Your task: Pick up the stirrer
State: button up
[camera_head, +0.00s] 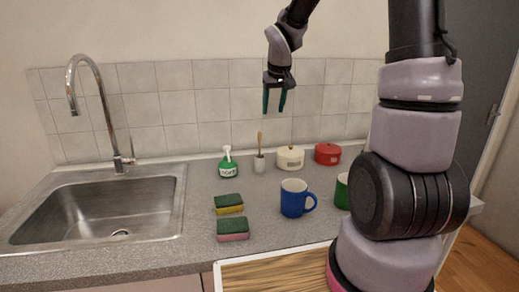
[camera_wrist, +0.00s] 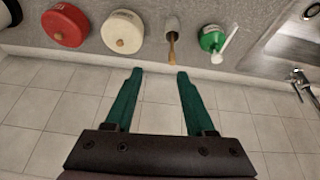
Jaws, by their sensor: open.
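The thing that looks like the stirrer has a light wooden handle (camera_head: 260,140) and stands upright at the back of the counter, its lower end in a small pale holder (camera_head: 259,164). In the wrist view the wooden handle (camera_wrist: 172,44) and the pale holder (camera_wrist: 171,22) show beyond the fingertips, slightly right of centre. My gripper (camera_head: 274,107) is open and empty, with green fingers pointing down. It hangs above the counter in front of the tiles, higher than the handle and apart from it. The fingers (camera_wrist: 158,74) show spread in the wrist view.
A cream lidded pot (camera_head: 290,159) and a red one (camera_head: 327,154) stand right. In front are two sponges (camera_head: 229,204), a blue mug (camera_head: 293,199) and a partly hidden green mug (camera_head: 342,192). A sink (camera_head: 100,211) lies left.

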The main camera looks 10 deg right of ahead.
jog(key=n, duration=0.1)
send_near(259, 140)
jog(key=shift+w+d+f+y, duration=0.25)
jog(key=shift+w+f, duration=0.15)
jog(key=shift+w, duration=0.15)
jog(key=shift+w+d+f+y, duration=0.15)
jog(key=shift+w+d+f, duration=0.1)
jog(key=shift+w+f, duration=0.25)
jog(key=x, duration=1)
jog(key=shift+s+f, duration=0.1)
jog(key=shift+f, duration=0.2)
grip_shut()
